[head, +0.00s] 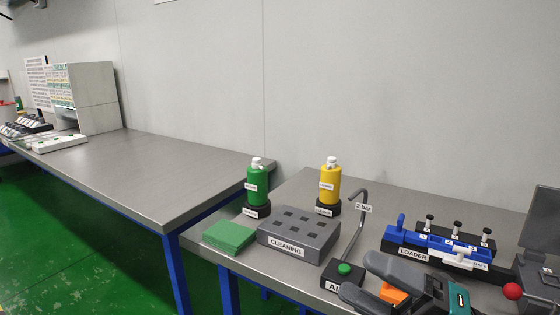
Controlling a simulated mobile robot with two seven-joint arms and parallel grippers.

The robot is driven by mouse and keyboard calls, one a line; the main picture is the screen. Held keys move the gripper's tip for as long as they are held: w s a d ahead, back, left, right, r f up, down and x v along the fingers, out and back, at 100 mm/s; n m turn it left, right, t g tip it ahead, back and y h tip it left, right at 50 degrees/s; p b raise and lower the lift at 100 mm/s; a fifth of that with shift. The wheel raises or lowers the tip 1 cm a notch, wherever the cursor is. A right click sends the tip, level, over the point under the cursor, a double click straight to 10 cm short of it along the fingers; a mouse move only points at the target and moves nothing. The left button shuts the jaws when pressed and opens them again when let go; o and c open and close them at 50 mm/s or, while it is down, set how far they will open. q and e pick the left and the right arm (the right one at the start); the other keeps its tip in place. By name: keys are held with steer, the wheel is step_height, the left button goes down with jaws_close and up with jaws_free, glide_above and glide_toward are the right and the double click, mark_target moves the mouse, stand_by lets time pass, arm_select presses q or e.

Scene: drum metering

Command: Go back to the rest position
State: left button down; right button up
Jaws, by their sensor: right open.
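My right gripper (358,277) is in the head view at the lower right, over the front edge of the near bench. Its two dark fingers point left and stand apart, with nothing visible gripped between their tips. An orange part shows between the fingers, farther back; I cannot tell whether it belongs to the gripper. The gripper is just in front of the blue loader (440,243) and beside the block with the green button (344,269), partly covering that block's label. My left gripper is not in view.
The near bench (290,196) holds a green pad (229,236), a grey cleaning block (299,233), a green bottle (257,184), a yellow bottle (330,185) and a bent pipe (359,218). A red ball knob (512,291) is at right. The left bench (165,170) is mostly clear.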

steer(key=w+d+f+m+t+h+p, duration=0.1)
steer(key=w+d+f+m+t+h, duration=0.15)
steer(key=f+m+t+h, duration=0.6)
steer(key=w+d+f+m+t+h, duration=0.1)
steer(key=d+f+m+h, duration=0.3)
steer(key=m, duration=0.9)
steer(key=s+f+m+g+h, duration=0.3)
steer(key=s+f+m, duration=0.1)
steer(key=f, duration=0.5)
steer(key=s+f+m+g+h+p, duration=0.1)
steer(key=s+f+m+g+h, duration=0.2)
steer(key=s+f, duration=0.4)
step_height(320, 180, down, 3)
steer(key=shift+s+a+f+m+g, duration=0.1)
steer(key=shift+s+a+m+g, duration=0.2)
steer(key=shift+m+g, duration=0.5)
